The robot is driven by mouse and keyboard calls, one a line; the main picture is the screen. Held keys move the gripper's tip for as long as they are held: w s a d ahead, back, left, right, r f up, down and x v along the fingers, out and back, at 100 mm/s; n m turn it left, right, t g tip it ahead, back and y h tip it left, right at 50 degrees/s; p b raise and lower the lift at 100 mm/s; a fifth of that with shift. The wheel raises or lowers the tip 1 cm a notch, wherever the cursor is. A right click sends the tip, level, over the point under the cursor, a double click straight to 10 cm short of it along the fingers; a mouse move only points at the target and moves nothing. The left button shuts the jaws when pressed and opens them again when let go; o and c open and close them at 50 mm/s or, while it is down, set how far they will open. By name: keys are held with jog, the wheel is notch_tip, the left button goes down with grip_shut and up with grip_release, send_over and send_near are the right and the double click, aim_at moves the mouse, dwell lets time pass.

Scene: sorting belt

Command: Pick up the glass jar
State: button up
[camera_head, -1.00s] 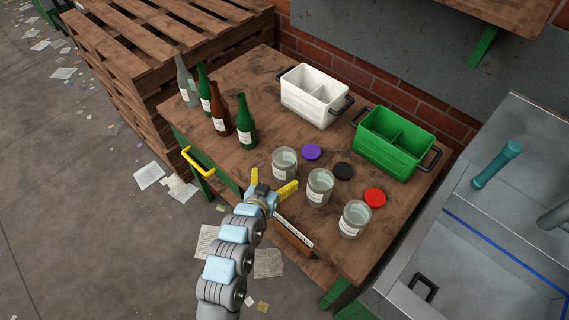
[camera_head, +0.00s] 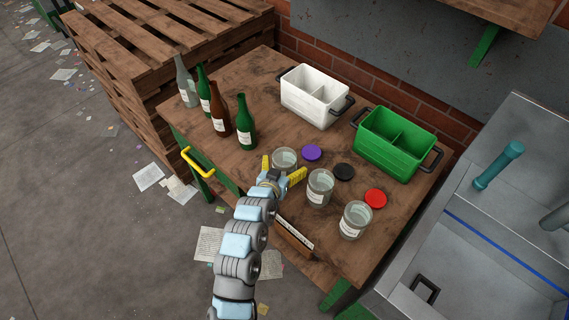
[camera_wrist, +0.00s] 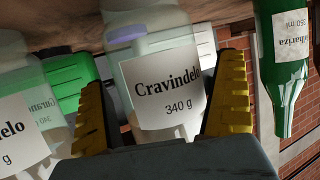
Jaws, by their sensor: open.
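Three glass jars stand in a row on the wooden table: a left jar (camera_head: 284,158), a middle jar (camera_head: 319,188) and a right jar (camera_head: 355,220). My gripper (camera_head: 284,172) is open at the left jar, its yellow fingers on either side of the jar's near face. In the wrist view, the left jar (camera_wrist: 160,88), labelled "Cravindelo 340 g", stands between the open yellow fingers of my gripper (camera_wrist: 165,100). I cannot tell if the fingers touch it. The middle jar also shows at the left of the wrist view (camera_wrist: 22,110).
Purple (camera_head: 312,152), black (camera_head: 344,171) and red (camera_head: 375,198) lids lie behind the jars. Several bottles, including a green bottle (camera_head: 245,125), stand to the left. A white bin (camera_head: 300,98) and a green bin (camera_head: 375,150) stand at the back.

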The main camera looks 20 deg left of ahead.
aim_at(281, 164)
jog(key=c, duration=1.2)
jog(key=shift+c, duration=0.2)
jog(key=r, duration=0.3)
jog(key=shift+s+r+p, duration=0.2)
jog(key=shift+r+p, duration=0.2)
jog(key=s+r, duration=0.1)
jog(key=s+d+r, duration=0.1)
jog(key=r, duration=0.1)
jog(key=s+r+p, duration=0.1)
jog(key=s, duration=0.1)
jog(key=shift+d+r, duration=0.25)
jog(key=shift+r, duration=0.15)
jog(key=s+d+r+p, duration=0.2)
jog(key=s+d+r, duration=0.1)
jog(key=s, duration=0.6)
jog(key=shift+r, duration=0.7)
